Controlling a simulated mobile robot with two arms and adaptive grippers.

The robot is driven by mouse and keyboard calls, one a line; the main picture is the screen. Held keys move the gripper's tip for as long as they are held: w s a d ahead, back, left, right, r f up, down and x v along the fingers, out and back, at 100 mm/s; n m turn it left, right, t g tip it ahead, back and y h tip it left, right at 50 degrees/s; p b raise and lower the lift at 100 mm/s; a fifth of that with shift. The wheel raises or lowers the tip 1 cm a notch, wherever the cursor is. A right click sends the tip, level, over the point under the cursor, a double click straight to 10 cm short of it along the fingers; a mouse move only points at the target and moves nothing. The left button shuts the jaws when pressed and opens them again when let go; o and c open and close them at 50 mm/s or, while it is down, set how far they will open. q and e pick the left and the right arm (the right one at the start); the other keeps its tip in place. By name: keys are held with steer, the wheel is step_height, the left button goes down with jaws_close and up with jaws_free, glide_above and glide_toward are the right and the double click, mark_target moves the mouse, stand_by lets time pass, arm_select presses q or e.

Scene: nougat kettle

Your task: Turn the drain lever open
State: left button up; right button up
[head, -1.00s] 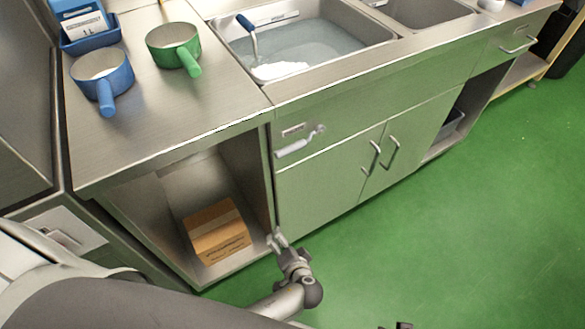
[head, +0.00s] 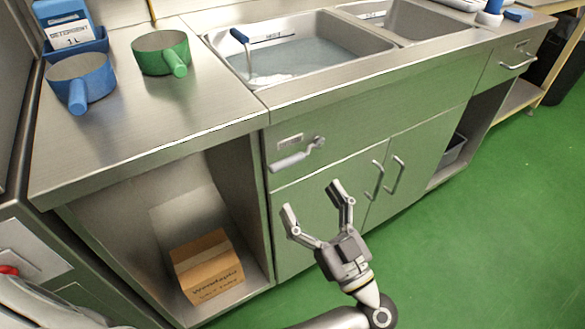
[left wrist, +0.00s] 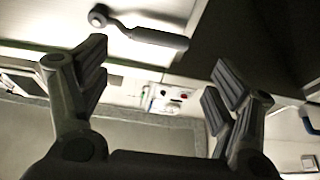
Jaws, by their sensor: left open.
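The drain lever (head: 290,161) is a grey handle on a pivot, mounted on the cabinet front below the left sink basin. It lies nearly level, its grip end pointing left and slightly down. My left gripper (head: 312,198) is open and empty, fingers pointing up toward the cabinet, a little below the lever in the head view. In the left wrist view the lever (left wrist: 150,36) lies past the fingertips of the gripper (left wrist: 160,66), apart from them. My right gripper is out of view.
The left basin (head: 300,50) holds water and a blue-handled tool. Blue (head: 80,82) and green (head: 160,54) pans stand on the left counter. A cardboard box (head: 208,266) sits in the open shelf bay. Door handles (head: 376,180) jut out right of the lever. The green floor is clear.

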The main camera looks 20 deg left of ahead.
mark_target(289, 161)
arm_select(q)
steer(key=p+x, duration=0.1)
steer(key=x, duration=0.6)
steer(key=shift+w+a, duration=0.2)
steer(key=shift+a, duration=0.05)
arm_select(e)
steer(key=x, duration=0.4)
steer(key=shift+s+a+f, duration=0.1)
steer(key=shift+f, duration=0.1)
arm_select(q)
steer(key=shift+c, duration=0.5)
steer(key=c, duration=1.3)
steer(key=shift+c, duration=0.2)
